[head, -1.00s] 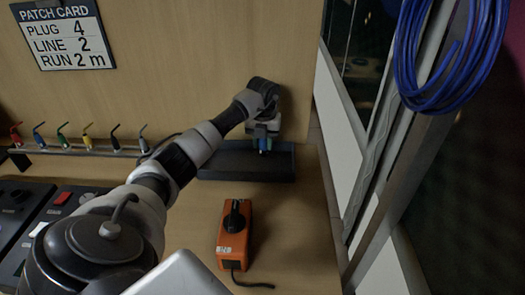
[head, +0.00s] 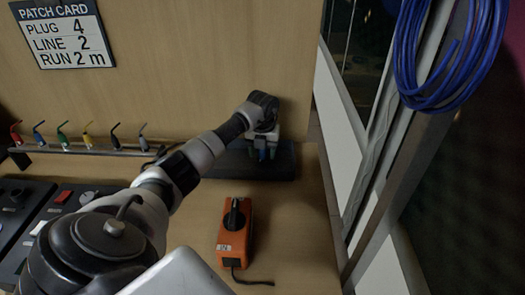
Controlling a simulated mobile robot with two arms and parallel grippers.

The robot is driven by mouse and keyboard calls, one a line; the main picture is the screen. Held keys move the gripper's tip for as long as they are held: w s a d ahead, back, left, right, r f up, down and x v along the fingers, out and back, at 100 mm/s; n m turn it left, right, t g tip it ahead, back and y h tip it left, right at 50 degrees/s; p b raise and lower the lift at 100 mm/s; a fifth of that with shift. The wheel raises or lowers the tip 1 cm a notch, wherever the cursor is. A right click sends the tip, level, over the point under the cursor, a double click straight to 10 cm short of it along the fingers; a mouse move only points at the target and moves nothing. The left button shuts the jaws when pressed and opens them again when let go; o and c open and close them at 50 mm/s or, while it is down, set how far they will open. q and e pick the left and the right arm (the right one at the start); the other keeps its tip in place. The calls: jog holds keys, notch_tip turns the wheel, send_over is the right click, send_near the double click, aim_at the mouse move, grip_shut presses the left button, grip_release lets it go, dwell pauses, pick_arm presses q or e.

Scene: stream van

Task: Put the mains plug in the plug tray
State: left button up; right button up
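The plug tray (head: 285,163) is a low, dark, rectangular tray at the back right of the wooden bench. My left gripper (head: 267,155) points down over it, its tips low at the tray. Two bluish fingertips show with a small gap between them, so it looks open. I cannot make out the mains plug; it may be hidden by the gripper or lost against the dark tray. A dark cable (head: 160,149) shows partly behind my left arm. My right gripper is not in view.
An orange box with a black knob (head: 234,235) stands on the bench in front of the tray. Several coloured leads (head: 88,141) hang on a rail at the left. Control panels (head: 65,205) lie front left. Blue cable coils (head: 435,55) hang at right.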

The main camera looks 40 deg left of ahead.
pick_arm(q)
notch_tip(320, 180, up, 12)
jog(key=shift+r+b, duration=0.2)
jog(key=shift+b, duration=0.15)
dwell(1.5)
